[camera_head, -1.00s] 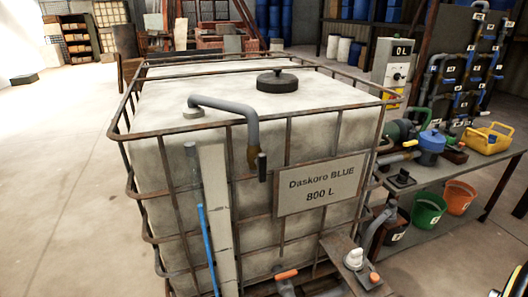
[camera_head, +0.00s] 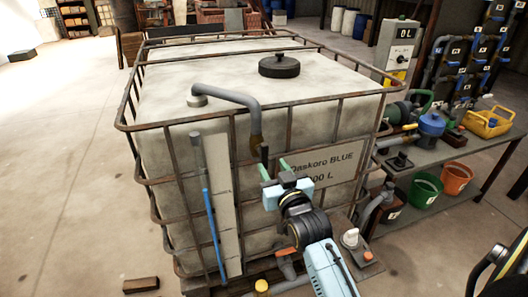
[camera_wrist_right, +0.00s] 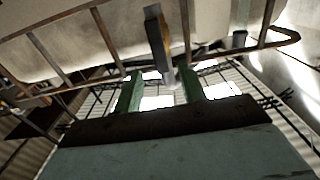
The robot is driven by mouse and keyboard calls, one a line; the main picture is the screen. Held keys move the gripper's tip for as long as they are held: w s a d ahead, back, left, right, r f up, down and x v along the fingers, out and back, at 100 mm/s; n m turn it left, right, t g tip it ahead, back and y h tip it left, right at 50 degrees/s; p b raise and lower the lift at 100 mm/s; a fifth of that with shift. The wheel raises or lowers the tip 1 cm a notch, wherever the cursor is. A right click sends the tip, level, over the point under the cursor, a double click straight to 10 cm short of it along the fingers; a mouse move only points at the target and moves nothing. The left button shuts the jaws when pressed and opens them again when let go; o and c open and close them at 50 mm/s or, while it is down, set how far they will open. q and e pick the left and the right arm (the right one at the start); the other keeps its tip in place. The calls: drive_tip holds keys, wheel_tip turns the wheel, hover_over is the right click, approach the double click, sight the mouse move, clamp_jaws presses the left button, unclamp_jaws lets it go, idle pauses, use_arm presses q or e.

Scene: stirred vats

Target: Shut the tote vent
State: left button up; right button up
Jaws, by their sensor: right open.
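The tote (camera_head: 330,115) is a big pale tank in a rusty cage, with a plate reading "Daskoro BLUE". Its vent is a grey bent pipe (camera_head: 225,93) on the top, curving down over the front edge to a brass-coloured valve (camera_head: 254,141). A dark lever (camera_head: 264,154) hangs upright beside that valve. My right gripper (camera_head: 272,165) is open at the lever's lower end. In the right wrist view its green fingers (camera_wrist_right: 162,90) stand apart, with the lever (camera_wrist_right: 154,30) lined up between them. I cannot tell whether they touch it.
A black lid (camera_head: 279,66) sits on the tote. A blue rod (camera_head: 213,235) and a pale upright board stand at its front. At the right is a bench (camera_head: 465,155) with pumps and buckets. A brick-like block (camera_head: 141,285) lies on the floor at the left.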

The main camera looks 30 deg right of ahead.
sight(265, 155)
drive_tip(key=x, duration=0.7)
drive_tip(key=shift+w, duration=0.3)
drive_tip(key=shift+c, duration=0.3)
clamp_jaws()
